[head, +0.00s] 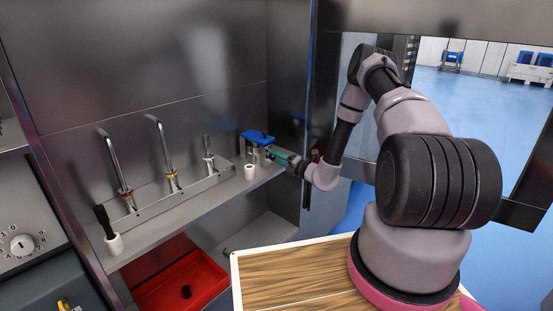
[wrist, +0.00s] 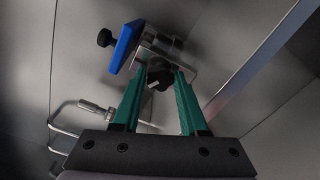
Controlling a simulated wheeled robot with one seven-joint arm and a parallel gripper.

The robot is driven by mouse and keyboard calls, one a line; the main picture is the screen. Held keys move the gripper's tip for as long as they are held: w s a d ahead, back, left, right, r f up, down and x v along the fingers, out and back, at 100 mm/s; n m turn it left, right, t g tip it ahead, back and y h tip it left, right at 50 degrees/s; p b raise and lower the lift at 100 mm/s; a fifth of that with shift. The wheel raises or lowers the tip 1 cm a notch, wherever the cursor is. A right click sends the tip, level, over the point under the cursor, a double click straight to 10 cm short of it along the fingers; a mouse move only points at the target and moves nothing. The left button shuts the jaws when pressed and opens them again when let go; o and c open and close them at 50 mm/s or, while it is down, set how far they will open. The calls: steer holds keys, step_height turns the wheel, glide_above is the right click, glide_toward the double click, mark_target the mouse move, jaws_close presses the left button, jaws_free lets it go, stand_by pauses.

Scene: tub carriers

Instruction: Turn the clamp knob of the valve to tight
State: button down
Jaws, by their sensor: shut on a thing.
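The valve (wrist: 172,46) is a silver metal block with a blue part (wrist: 126,46) and a small black knob (wrist: 105,38) on the left in the wrist view. A dark, lobed clamp knob (wrist: 160,76) faces me. My gripper (wrist: 161,72) has green fingers, one on each side of this knob, and is shut on it. In the head view the valve's blue part (head: 258,138) shows at the right end of the metal shelf, with my gripper (head: 272,153) reaching it from the right. The fingers hide part of the valve there. I cannot read any tight mark.
Several taps (head: 168,165) stand along the shelf (head: 190,212) left of the valve. A white cup (head: 250,172) stands close to my gripper. A black-handled brush (head: 105,220) is at the left end. A red tub (head: 185,280) sits below. A dark post edges the bay at right.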

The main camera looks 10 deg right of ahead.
steer(key=m, duration=0.5)
steer(key=shift+f+m, duration=0.1)
steer(key=shift+m, duration=0.3)
steer(key=m, duration=0.5)
steer(key=shift+s+m, duration=0.1)
steer(key=shift+m, duration=0.3)
steer(key=shift+c, duration=2.2)
jaws_free()
steer(key=v, duration=1)
steer(key=shift+s+d, duration=0.25)
steer(key=shift+s, duration=0.05)
